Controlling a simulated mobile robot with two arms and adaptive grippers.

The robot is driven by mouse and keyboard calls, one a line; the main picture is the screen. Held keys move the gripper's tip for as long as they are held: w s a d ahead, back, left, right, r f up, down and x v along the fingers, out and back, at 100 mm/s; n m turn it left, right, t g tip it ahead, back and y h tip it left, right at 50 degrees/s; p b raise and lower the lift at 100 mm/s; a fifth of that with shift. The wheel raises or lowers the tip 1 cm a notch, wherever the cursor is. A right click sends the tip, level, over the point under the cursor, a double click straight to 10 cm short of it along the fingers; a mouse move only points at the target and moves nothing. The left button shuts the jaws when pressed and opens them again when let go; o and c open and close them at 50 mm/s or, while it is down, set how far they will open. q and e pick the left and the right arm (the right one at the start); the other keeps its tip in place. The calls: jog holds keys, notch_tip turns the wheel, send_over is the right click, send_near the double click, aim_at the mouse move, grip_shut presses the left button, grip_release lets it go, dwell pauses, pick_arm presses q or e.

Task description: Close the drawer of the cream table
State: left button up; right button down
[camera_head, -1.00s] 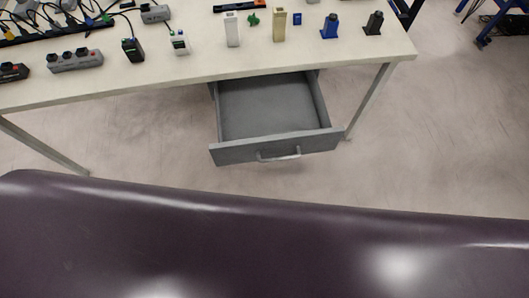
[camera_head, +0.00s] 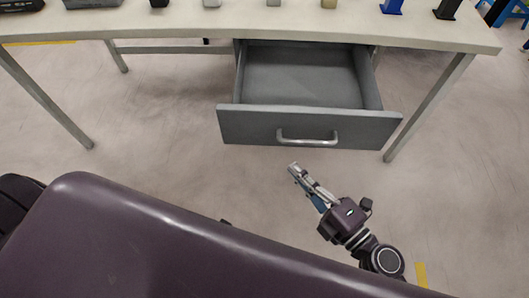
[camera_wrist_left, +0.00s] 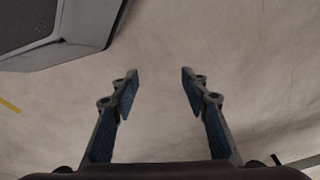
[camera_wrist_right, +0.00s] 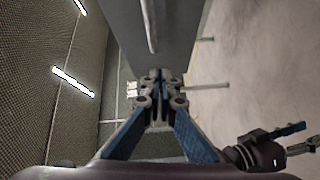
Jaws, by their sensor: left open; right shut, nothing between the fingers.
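The cream table (camera_head: 300,27) stands across the top of the head view. Its grey drawer (camera_head: 310,125) hangs below the tabletop, pulled out, with an empty inside and a bar handle (camera_head: 307,137) on its front. My right gripper (camera_head: 294,168) is shut and empty, just in front of and below the handle, apart from it in the head view. In the right wrist view the shut fingertips (camera_wrist_right: 160,82) point at the drawer front (camera_wrist_right: 175,30), with the handle (camera_wrist_right: 150,22) ahead. My left gripper (camera_wrist_left: 157,80) is open and empty above bare floor; the head view does not show it.
Several small items, among them a blue one (camera_head: 391,6) and a black one (camera_head: 447,9), stand on the tabletop. Table legs (camera_head: 430,107) flank the drawer on both sides. The floor (camera_head: 190,170) in front of the drawer is clear.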

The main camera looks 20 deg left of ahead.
jog(key=s+a+r+n+g+b, duration=0.1)
jog(key=s+n, duration=0.1)
jog(key=y, duration=0.1)
send_near(251, 126)
jog(key=s+a, duration=0.1)
jog(key=a, duration=0.3)
jog(key=w, duration=0.1)
jog(key=w+a, duration=0.1)
jog(key=shift+w+r+n, duration=0.1)
jog(key=shift+w+n, duration=0.3)
pick_arm(q)
jog(key=shift+w+d+r+b, duration=0.25)
jog(key=shift+w+r+b, duration=0.05)
jog(key=shift+w+r, duration=0.55)
pick_arm(e)
jog(key=shift+w+a, duration=0.15)
jog(key=shift+w, duration=0.35)
